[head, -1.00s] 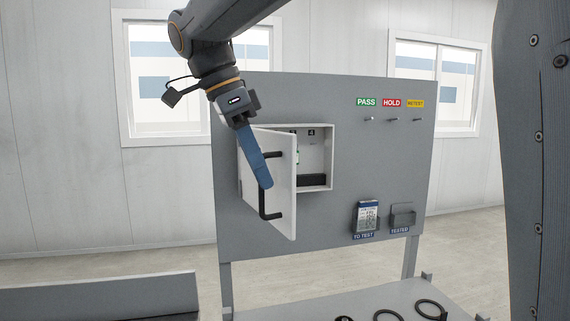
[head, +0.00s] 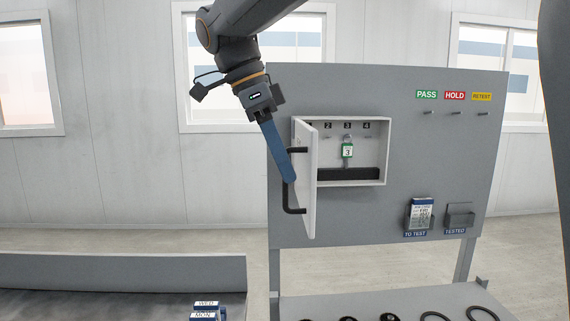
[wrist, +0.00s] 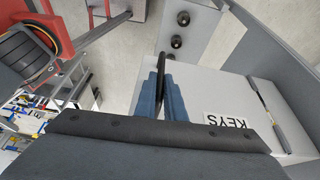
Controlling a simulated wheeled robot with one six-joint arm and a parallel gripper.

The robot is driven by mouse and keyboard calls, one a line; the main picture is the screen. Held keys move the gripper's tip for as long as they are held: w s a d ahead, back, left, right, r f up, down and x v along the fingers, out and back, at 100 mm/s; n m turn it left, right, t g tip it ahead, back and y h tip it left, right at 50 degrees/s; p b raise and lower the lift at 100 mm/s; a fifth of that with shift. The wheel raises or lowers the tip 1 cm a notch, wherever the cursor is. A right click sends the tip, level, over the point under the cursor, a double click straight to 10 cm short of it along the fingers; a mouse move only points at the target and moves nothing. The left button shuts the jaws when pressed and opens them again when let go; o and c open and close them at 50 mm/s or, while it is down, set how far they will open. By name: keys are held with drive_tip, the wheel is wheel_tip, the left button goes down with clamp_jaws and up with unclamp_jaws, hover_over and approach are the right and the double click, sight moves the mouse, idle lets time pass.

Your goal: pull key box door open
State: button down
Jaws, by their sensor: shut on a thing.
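The key box (head: 384,152) is mounted on the grey panel, with its white door (head: 311,200) swung wide open on the left side. My gripper (head: 289,180), with long blue fingers, is shut on the door's black handle (head: 292,210). In the wrist view the blue fingers (wrist: 166,98) close around the dark handle bar (wrist: 160,77), beside the door face (wrist: 215,85) lettered KEYS. The box's left interior is hidden behind the door.
PASS, HOLD and RETEST labels (head: 454,96) sit above pegs at the panel's upper right. The TO TEST holder (head: 416,219) holds a card; the TESTED holder (head: 459,216) looks empty. Black rings (head: 434,316) lie on the bench below. A grey bench (head: 120,270) stands at left.

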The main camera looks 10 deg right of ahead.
drive_tip(key=c, duration=1.8)
unclamp_jaws()
drive_tip(key=shift+w, duration=0.1)
drive_tip(key=shift+c, duration=0.2)
drive_tip(key=b+v, duration=0.1)
drive_tip(key=v, duration=0.7)
drive_tip(key=shift+b, duration=0.4)
drive_tip(key=shift+d, duration=0.1)
